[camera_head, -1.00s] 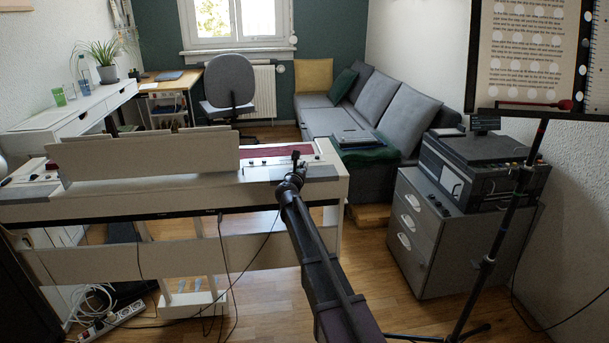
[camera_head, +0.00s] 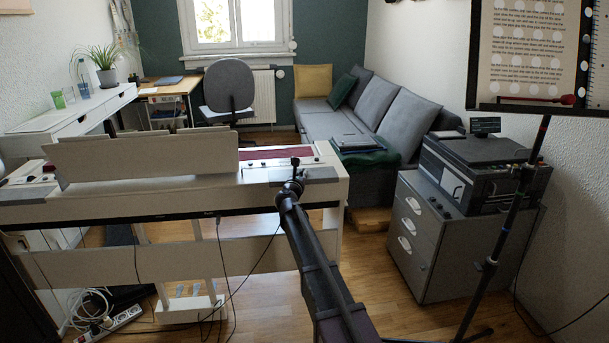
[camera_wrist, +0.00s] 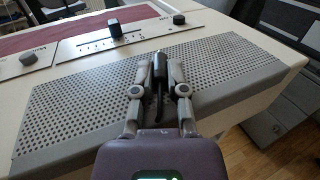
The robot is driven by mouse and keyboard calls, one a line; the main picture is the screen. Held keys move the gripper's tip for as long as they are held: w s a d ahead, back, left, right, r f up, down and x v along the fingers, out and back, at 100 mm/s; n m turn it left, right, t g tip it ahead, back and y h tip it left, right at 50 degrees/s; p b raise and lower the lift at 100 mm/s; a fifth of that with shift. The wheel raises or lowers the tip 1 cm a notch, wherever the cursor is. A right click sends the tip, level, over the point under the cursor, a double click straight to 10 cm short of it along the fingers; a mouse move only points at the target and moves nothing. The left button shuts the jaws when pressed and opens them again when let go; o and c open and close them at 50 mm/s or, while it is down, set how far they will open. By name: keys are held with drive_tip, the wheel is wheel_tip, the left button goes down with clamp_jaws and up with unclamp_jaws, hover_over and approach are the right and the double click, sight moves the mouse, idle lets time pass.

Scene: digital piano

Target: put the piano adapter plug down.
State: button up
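My gripper (camera_wrist: 159,75) is in the middle of the wrist view, over the grey perforated speaker panel at the piano's right end. Its fingers are closed around a slim black plug (camera_wrist: 159,66), with a dark cable running down from it between the fingers. Whether the plug touches the panel is hard to tell. In the head view my gripper (camera_head: 292,187) is small and dark at the right end of the white digital piano (camera_head: 120,200); the plug cannot be made out clearly there.
A grey drawer cabinet (camera_head: 440,240) with a printer (camera_head: 480,175) and a thin black stand (camera_head: 500,240) are to the right. A power strip (camera_head: 110,322) lies on the floor at left.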

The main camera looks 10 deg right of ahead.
drive_tip(key=o, duration=0.4)
drive_tip(key=shift+r, duration=0.2)
drive_tip(key=shift+r+p, duration=0.2)
drive_tip(key=shift+p, duration=0.2)
drive_tip(key=v, duration=1.2)
